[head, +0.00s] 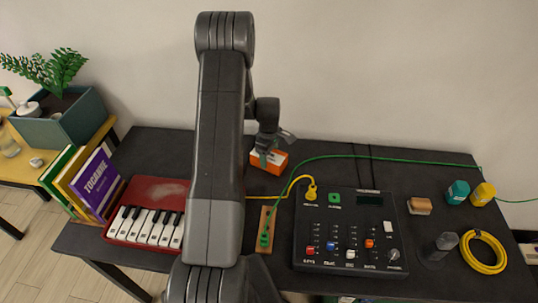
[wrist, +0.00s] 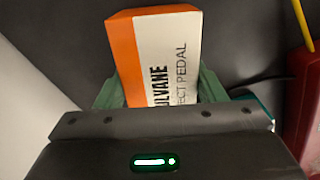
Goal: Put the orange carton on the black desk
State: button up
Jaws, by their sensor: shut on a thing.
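The orange carton (head: 270,162) is at the back of the black desk (head: 330,155), left of the mixer. In the wrist view the carton (wrist: 157,55) is orange and white with dark lettering reading "PEDAL". My gripper (head: 264,157) is shut on it. The green fingers of my gripper (wrist: 157,92) press on both sides of the carton in the wrist view. The carton is over the desk; I cannot tell whether its underside touches the surface. Part of its top is hidden by the gripper in the head view.
A black mixer (head: 350,232) with cables stands to the right. A red toy keyboard (head: 150,215) and several books (head: 92,183) are at the left. A yellow cable coil (head: 483,252) and small tape-like items lie far right. The desk's back left is bare.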

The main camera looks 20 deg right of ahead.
jog(key=shift+f, duration=0.15)
jog(key=o, duration=1.1)
jog(key=shift+o, duration=0.2)
notch_tip(320, 180, up, 12)
jog(key=b, duration=0.2)
jog(key=shift+r, duration=0.2)
